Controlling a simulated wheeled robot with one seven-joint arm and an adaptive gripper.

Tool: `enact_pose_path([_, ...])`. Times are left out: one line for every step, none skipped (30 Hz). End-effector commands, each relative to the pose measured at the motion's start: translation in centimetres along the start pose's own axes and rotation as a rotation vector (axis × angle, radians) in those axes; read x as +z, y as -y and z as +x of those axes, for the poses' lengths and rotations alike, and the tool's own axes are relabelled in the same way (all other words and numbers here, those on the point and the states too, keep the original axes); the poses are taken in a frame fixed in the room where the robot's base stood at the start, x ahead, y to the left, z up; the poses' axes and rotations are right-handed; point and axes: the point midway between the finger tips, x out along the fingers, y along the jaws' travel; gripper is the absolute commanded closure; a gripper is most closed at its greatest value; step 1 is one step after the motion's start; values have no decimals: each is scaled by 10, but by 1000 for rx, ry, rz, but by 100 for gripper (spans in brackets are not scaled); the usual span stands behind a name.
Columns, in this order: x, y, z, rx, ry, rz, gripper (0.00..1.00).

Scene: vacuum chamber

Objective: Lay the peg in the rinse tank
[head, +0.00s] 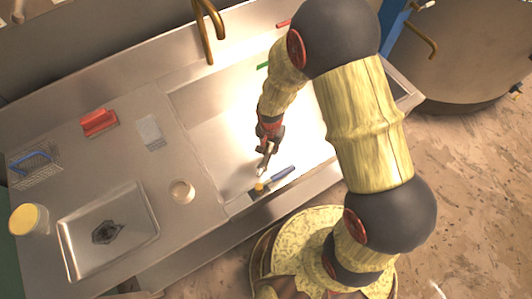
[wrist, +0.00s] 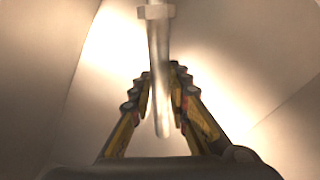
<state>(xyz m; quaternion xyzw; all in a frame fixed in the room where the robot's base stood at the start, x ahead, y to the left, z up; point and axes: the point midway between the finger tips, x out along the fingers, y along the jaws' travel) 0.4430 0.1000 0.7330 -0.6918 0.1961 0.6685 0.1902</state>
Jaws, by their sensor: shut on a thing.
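My gripper (head: 265,160) is shut on the peg and points down over the steel basin, which I take as the rinse tank (head: 215,125). In the wrist view the peg (wrist: 159,60) is a slim metal rod with a wider collar near the top of the picture. It stands between the two fingertips of my gripper (wrist: 160,72). In the head view the peg is too small and too much in glare to make out well. I cannot tell how far it is above the tank floor.
A blue-handled tool with a yellow end (head: 276,180) lies by the basin's front edge. A brass faucet (head: 208,30) rises behind. On the left counter are a red block (head: 98,122), a grey block (head: 150,131), a round cup (head: 181,191), a steel tray (head: 68,235) and a yellow-lidded jar (head: 27,219).

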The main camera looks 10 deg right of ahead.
Motion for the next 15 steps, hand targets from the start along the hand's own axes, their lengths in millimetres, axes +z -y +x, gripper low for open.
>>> enact_pose_path([1,-1,14,3,3,0,100])
enact_pose_path([1,-1,20,3,2,0,100])
enact_pose_path([1,0,26,2,1,-1,100])
enact_pose_path([1,0,31,1,1,-1,100])
enact_pose_path([1,0,35,1,1,-1,100])
enact_pose_path([1,0,38,1,0,-1,100])
enact_pose_path([1,0,40,1,0,-1,100])
enact_pose_path([1,0,42,1,0,-1,100])
enact_pose_path([1,0,45,1,0,-1,100])
enact_pose_path([1,0,48,1,0,-1,100])
enact_pose_path([2,0,52,1,1,-1,100])
enact_pose_path([2,-1,58,2,2,-1,100])
enact_pose_path([2,-1,62,2,2,-1,100])
enact_pose_path([3,-1,67,2,2,0,100])
enact_pose_path([3,-1,72,2,2,0,100])
